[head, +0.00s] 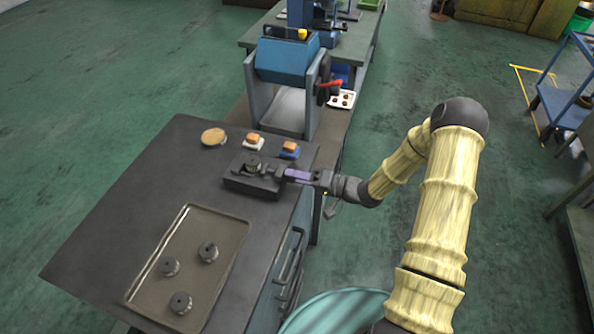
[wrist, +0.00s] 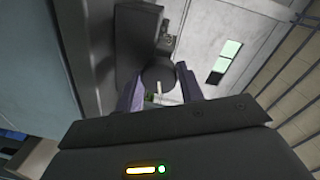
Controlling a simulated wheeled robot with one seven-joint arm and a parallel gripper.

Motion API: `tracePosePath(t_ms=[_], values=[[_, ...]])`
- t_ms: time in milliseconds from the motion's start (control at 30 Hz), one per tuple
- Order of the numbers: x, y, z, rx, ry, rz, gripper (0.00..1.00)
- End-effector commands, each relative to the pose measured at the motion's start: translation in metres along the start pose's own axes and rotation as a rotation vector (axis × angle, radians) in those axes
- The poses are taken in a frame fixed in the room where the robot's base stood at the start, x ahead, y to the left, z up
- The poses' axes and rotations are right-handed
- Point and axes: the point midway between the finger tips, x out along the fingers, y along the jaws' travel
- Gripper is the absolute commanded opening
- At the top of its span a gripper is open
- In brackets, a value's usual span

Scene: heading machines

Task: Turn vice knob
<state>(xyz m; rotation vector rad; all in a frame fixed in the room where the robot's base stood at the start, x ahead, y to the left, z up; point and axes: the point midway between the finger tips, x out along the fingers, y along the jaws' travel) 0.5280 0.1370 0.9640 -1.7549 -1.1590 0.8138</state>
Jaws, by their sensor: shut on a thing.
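The vice (head: 252,178) is a dark block on the dark bench top, near the bench's right edge. A round dark part sits on top of it. My gripper (head: 288,174) reaches in from the right, level with the vice's right end. In the wrist view my gripper (wrist: 160,90) has its two purple fingers on either side of the round dark vice knob (wrist: 158,74), shut on it. The vice body (wrist: 138,40) extends beyond the knob in that view. In the head view the fingers hide the knob.
A tray (head: 232,248) with several round dark parts lies at the bench's front. A round tan disc (head: 213,137) and two small blocks with orange tops (head: 253,140) sit behind the vice. A blue machine (head: 285,62) stands behind the bench.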

Motion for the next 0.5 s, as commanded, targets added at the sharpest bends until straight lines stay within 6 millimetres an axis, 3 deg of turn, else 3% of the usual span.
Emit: tracePosePath(t_ms=[200,500], values=[[-0.0008,-0.0002,-0.0015,0.166,-0.008,0.002,0.15],[-0.0009,0.0011,-0.0011,0.284,-0.016,0.0,0.15]])
